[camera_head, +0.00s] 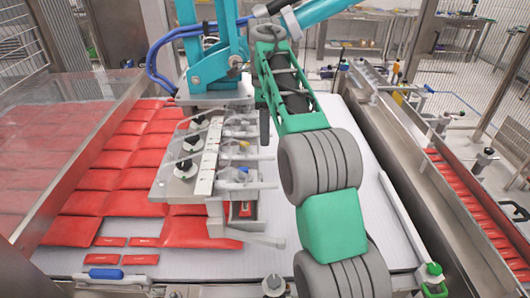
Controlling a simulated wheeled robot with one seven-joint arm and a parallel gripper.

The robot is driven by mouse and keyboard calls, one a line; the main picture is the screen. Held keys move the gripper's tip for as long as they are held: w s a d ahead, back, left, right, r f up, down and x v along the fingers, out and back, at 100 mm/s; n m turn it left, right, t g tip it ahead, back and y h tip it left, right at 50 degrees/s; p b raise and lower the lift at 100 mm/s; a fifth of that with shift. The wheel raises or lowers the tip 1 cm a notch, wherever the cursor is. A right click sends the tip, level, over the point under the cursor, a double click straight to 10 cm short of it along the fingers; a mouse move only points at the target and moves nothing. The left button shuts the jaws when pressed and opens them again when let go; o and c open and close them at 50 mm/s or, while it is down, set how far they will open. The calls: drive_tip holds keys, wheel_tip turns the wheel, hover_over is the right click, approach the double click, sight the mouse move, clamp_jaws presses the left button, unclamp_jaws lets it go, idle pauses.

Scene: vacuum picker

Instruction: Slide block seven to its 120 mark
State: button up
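The vacuum picker's metal plate (168,190) hangs over red packs, below a teal linkage. Several slide blocks with knobs line both sides of a pale scale strip (206,165). Black-knobbed blocks (185,169) stand on the left, and clear-looking parts with thin arms (240,147) reach right. A blue knob (243,170) is near the front right. Numbers and marks are too small to read, so I cannot tell which block is seven or its position. My green and grey arm (334,225) passes right of the plate. I cannot make out its gripper fingers.
Flat red packs (95,203) lie in rows on the left of the white conveyor (190,265). A metal rail (405,215) runs along the right. Another lane of red packs (465,200) lies beyond it. The teal linkage (208,68) and blue hoses crowd the space above the plate.

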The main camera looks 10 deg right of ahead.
sight(240, 158)
drive_tip(key=f, duration=0.2)
drive_tip(key=s+f+b, duration=0.1)
drive_tip(key=f, duration=0.2)
drive_tip(key=shift+a+f, duration=0.1)
drive_tip(key=shift+f, duration=0.05)
clamp_jaws()
idle(1.2)
